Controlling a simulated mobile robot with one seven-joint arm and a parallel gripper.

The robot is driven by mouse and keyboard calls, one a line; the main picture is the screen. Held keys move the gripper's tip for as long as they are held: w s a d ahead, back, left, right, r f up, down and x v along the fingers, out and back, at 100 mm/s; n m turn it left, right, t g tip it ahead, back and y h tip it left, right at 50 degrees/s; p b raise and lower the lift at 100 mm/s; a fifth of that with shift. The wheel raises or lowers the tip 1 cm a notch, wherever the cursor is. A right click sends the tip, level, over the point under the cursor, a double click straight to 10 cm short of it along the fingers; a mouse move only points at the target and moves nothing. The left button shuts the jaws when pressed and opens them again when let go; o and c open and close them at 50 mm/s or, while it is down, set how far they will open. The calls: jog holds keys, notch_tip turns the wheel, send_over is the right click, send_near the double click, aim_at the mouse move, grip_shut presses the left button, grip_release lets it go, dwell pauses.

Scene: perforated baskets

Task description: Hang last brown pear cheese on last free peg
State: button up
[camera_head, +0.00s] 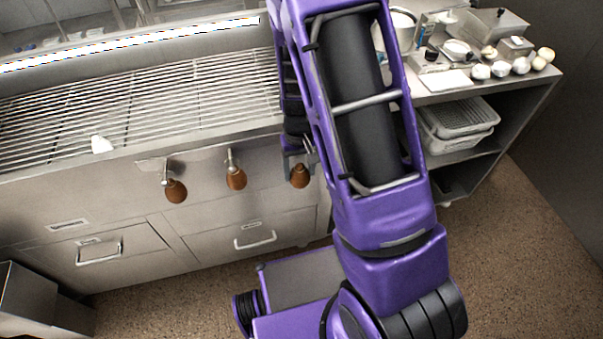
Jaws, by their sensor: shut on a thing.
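Two brown pear cheeses, the left one (175,190) and the middle one (236,179), hang from metal pegs (231,158) on the front panel of the steel counter. The last brown pear cheese (300,176) is at the right, about level with the other two. My gripper (299,158) is shut on this cheese near its top, close to the panel. The gripper and arm hide the panel there, so I cannot tell whether a peg is behind it or whether the cheese touches one.
A slatted rack (150,110) covers the counter, with a small white item (102,144) at its front edge. A side table (470,95) at the right holds several white pieces and containers, with perforated baskets (455,130) below. Drawer handles (255,240) protrude under the cheeses.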

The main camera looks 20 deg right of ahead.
jog(key=shift+w+f, duration=0.25)
jog(key=shift+w, duration=0.9)
jog(key=shift+w+f, duration=0.2)
jog(key=shift+w, duration=0.9)
jog(key=o, duration=1.5)
jog(key=shift+o, duration=0.2)
notch_tip(320, 180, up, 18)
jog(key=p, duration=0.1)
jog(key=shift+f+p, duration=0.2)
jog(key=shift+p, duration=0.1)
